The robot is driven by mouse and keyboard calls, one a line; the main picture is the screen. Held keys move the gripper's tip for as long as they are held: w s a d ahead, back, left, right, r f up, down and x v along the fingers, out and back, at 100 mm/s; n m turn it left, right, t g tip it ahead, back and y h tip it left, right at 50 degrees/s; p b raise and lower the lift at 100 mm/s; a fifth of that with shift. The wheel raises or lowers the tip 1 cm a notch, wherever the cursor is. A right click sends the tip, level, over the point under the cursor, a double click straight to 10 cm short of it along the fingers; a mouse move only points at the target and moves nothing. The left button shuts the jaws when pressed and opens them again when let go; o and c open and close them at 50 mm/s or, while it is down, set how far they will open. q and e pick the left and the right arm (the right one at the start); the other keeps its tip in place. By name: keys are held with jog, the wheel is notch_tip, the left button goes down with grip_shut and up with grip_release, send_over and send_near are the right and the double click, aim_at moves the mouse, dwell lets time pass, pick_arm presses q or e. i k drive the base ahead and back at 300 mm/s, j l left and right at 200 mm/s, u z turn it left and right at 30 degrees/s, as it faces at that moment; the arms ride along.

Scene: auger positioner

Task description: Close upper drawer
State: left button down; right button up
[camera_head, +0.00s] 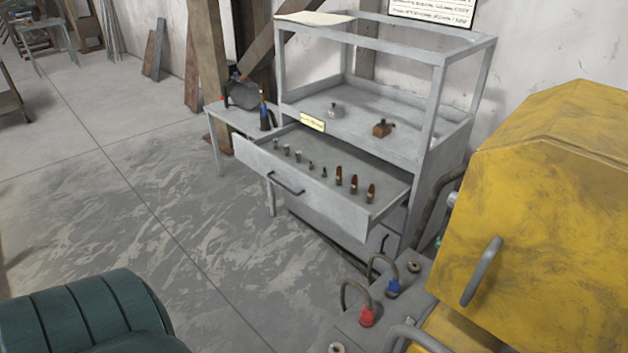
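The upper drawer (311,202) of the grey metal cabinet is pulled well out toward the front left. Its front has a dark bar handle (286,184). Several small bits and brown-tipped pieces stand upright in rows inside it. The cabinet (437,123) has an open frame above with a shelf. Below the upper drawer is a lower drawer (335,222), partly hidden, with its own handle (384,243); it looks shut. Neither of my grippers is in view.
A yellow machine (543,195) and a grey panel with red (367,316) and blue (393,287) connectors fill the right front. A dark green rounded object (85,315) is at lower left. A small table (232,118) stands left of the cabinet. The floor before the drawer is clear.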

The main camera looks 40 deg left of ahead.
aim_at(311, 179)
jog(key=i+j, duration=0.1)
jog(key=j, duration=0.5)
jog(key=i+j, duration=0.1)
jog(key=j, duration=0.5)
jog(key=i+j, duration=0.1)
jog(key=j, duration=0.5)
